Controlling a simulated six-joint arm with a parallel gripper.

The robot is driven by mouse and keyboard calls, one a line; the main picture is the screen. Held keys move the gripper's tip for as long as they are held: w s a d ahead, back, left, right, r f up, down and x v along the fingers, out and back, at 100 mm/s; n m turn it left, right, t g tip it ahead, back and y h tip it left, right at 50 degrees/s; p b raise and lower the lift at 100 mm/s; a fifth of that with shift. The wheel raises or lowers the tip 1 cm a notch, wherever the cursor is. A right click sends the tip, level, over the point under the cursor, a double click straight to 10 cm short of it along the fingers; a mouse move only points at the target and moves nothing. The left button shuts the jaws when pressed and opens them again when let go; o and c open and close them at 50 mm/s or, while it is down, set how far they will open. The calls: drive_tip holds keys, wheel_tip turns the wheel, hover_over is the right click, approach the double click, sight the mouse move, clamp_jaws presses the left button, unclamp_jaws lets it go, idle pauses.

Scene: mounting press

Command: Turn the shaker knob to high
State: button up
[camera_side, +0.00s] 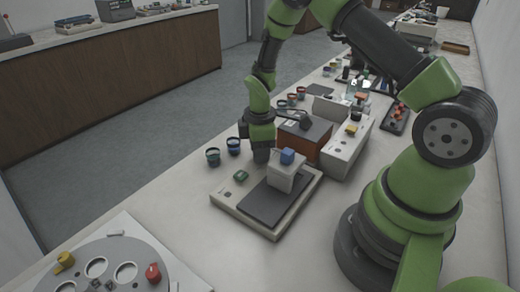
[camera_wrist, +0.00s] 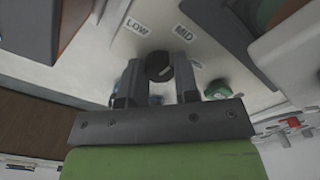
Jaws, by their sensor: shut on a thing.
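The shaker (camera_side: 228,207) is a pale flat base with a dark platform on the bench in the side view. Its dark round knob (camera_wrist: 158,66) shows in the wrist view, with a light mark on its lower right face. The LOW label (camera_wrist: 137,27) and MID label (camera_wrist: 184,33) are printed above it. A third label to the right is mostly hidden by a finger. My gripper (camera_wrist: 158,84) is shut on the knob, one finger on each side. In the side view my gripper (camera_side: 262,153) points down at the shaker's back corner and hides the knob.
A white block with a blue top (camera_side: 287,157) stands on the platform. A brown-sided box (camera_side: 303,138) is close behind. Two small jars (camera_side: 213,156) stand to the left.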

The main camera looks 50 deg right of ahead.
drive_tip(key=m, duration=0.4)
drive_tip(key=shift+m, duration=1.7)
drive_tip(key=o, duration=0.9)
drive_tip(key=shift+r, duration=0.1)
wheel_tip(320, 180, up, 10)
drive_tip(key=shift+f, duration=0.1)
